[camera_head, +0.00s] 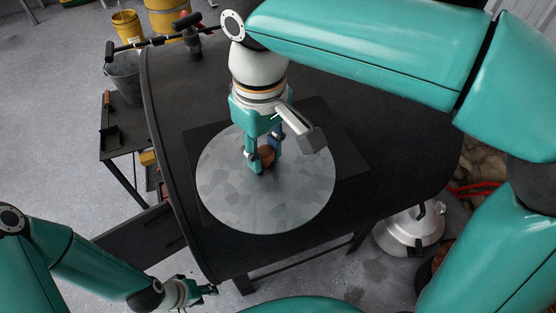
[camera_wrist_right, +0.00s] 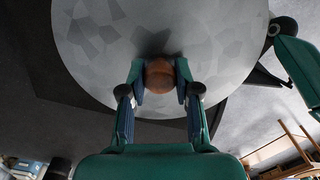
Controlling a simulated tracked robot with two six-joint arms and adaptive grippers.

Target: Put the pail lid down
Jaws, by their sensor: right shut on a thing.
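The pail lid (camera_head: 226,205) is a round grey galvanized disc with a brown wooden knob (camera_head: 266,154) at its middle. My right gripper (camera_head: 262,162) is shut on the knob from above, one finger on each side. In the right wrist view the gripper (camera_wrist_right: 160,80) grips the knob, and the lid (camera_wrist_right: 90,45) spreads out beyond it. The lid is over the dark top of the barrel stove (camera_head: 400,190); whether it touches the top I cannot tell. My left gripper (camera_head: 207,291) is at the lower left, away from the lid; its fingers are too small to read.
A dark flat plate (camera_head: 338,150) lies on the stove top under the lid. A grey pail (camera_head: 124,78) and yellow buckets (camera_head: 127,27) stand at the upper left, near a dark side table (camera_head: 122,145). A silver kettle-like pot (camera_head: 410,232) stands at the right below the stove.

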